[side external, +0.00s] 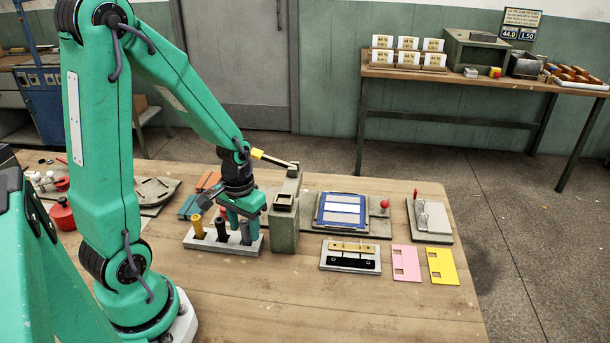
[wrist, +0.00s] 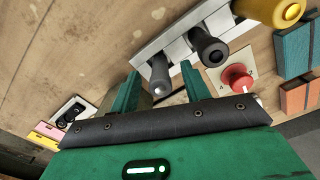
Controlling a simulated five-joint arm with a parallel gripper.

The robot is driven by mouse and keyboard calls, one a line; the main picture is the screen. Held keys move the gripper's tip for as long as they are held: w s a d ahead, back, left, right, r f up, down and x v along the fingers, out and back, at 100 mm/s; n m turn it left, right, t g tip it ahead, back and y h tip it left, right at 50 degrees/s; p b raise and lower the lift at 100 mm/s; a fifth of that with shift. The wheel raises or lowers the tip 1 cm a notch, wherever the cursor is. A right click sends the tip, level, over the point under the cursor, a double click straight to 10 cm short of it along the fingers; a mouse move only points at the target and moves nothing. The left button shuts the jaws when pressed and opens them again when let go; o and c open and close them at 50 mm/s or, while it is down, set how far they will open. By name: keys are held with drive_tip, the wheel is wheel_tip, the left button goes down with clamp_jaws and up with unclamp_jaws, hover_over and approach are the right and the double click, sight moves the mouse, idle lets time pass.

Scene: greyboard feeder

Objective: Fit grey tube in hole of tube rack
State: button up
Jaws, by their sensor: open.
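The grey tube (wrist: 160,78) stands at one end of the light grey tube rack (side external: 192,243) and appears seated in its end hole. In the side view the grey tube (side external: 245,233) shows just below my gripper (side external: 239,217). My gripper is open. In the wrist view its fingers (wrist: 162,88) are on either side of the grey tube, with gaps showing; I cannot tell the exact height between them. A black tube (wrist: 210,48) stands in the rack's middle and a yellow tube (wrist: 278,10) at its other end.
A grey block-shaped stand (side external: 285,225) is close to the rack's right end. A red button (wrist: 236,77) is beside the rack, with teal and orange blocks (wrist: 292,45) near it. The wooden tabletop in front of the rack is clear.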

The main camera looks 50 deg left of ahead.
sight(244, 222)
drive_tip(key=shift+r, duration=3.5)
drive_tip(key=shift+r, duration=0.1)
drive_tip(key=s+d+r+m+t, duration=0.4)
drive_tip(key=d+r, duration=0.5)
drive_tip(key=r, duration=0.4)
drive_tip(key=shift+d+r+t, duration=0.15)
drive_tip(key=shift+d+t, duration=0.1)
drive_tip(key=shift+t, duration=0.55)
drive_tip(key=shift+o, duration=0.3)
drive_tip(key=shift+w+a, duration=0.1)
